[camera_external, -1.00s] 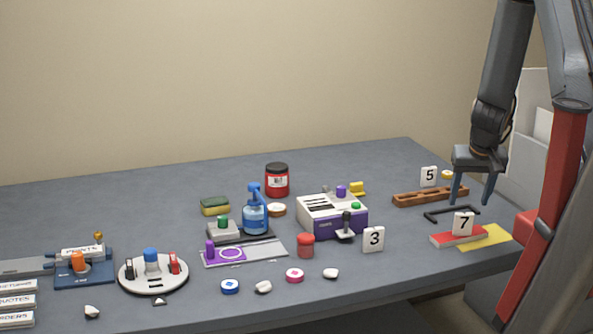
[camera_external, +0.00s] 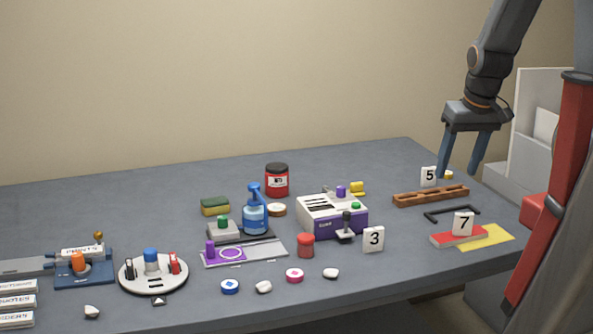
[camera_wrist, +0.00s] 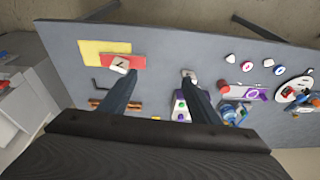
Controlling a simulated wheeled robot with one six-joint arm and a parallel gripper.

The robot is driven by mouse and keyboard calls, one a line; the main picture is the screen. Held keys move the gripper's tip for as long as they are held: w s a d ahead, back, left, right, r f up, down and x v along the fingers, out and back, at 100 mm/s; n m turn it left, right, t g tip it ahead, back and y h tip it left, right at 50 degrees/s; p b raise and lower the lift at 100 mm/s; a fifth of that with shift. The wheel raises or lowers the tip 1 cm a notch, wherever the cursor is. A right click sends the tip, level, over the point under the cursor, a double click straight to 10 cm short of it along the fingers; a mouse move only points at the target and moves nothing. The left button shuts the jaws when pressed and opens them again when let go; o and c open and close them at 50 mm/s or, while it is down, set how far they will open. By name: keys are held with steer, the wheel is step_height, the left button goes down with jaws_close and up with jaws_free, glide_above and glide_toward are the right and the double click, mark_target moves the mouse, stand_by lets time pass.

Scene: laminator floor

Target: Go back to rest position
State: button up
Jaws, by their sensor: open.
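My gripper (camera_external: 460,170) is open and empty, held above the right end of the table in the external view. Its two fingers point down and stand apart, over the area of the wooden rail (camera_external: 432,195) and the white block marked 5 (camera_external: 429,176). In the wrist view my gripper (camera_wrist: 160,92) shows its fingers spread with nothing between them but the table top far below. The table (camera_external: 120,212) carries all the small objects.
Near my gripper lie a black handle (camera_external: 452,213), a red block (camera_external: 450,237) with a white 7 tag (camera_external: 463,223), and a yellow sheet (camera_external: 495,238). A white-and-purple machine (camera_external: 320,219) stands mid-table. A grey-white cabinet (camera_external: 528,150) stands behind my arm at right.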

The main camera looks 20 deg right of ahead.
steer(key=shift+s+r+n, duration=0.15)
steer(key=shift+s+r, duration=0.15)
steer(key=shift+s, duration=0.25)
steer(key=shift+s+r+n, duration=0.15)
steer(key=shift+s+r, duration=0.15)
steer(key=shift+s, duration=0.2)
step_height(320, 180, down, 13)
steer(key=g+b, duration=0.1)
steer(key=b, duration=1)
steer(key=shift+w+g+b, duration=0.3)
steer(key=shift+w, duration=0.15)
